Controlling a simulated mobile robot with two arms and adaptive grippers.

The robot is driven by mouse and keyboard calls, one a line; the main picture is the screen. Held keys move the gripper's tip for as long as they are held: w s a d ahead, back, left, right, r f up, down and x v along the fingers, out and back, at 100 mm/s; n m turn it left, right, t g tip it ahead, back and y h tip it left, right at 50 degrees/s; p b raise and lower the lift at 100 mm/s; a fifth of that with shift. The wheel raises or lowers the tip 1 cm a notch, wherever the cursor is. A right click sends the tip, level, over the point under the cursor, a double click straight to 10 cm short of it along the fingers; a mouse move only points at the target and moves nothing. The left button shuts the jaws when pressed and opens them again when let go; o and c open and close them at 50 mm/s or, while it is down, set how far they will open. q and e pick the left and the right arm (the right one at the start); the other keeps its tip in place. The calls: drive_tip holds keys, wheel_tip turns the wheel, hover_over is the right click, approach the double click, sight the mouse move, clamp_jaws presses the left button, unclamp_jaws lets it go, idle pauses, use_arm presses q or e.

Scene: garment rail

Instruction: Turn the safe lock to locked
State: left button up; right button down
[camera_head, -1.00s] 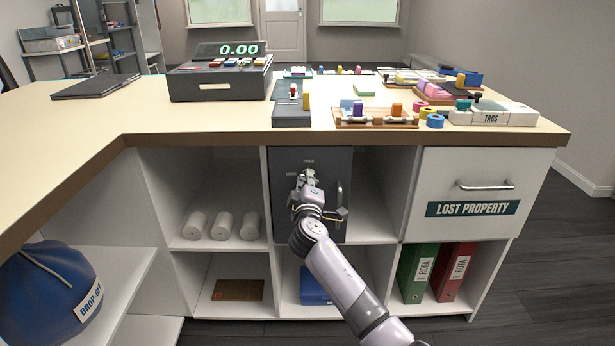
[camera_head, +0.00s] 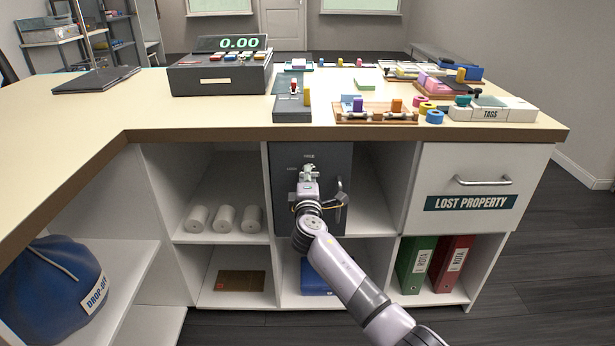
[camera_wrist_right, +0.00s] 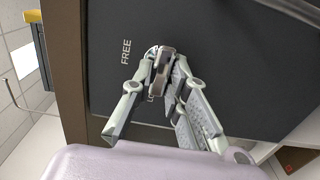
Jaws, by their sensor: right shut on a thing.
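The gripper hides most of the knob in the head view. Small lettering shows above and to the left of the knob. A safe handle (camera_head: 340,196) stands to the right of my gripper. My left gripper is not in view.
The counter's edge (camera_head: 430,133) overhangs above the safe. A drawer (camera_head: 465,187) marked LOST PROPERTY is to the right. White rolls (camera_head: 223,219) lie in the left compartment. Below are a blue item (camera_head: 314,277) and green and red binders (camera_head: 417,265).

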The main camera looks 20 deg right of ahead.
drive_tip(key=c, duration=1.6)
unclamp_jaws()
drive_tip(key=shift+o, duration=0.2)
drive_tip(key=v, duration=1.2)
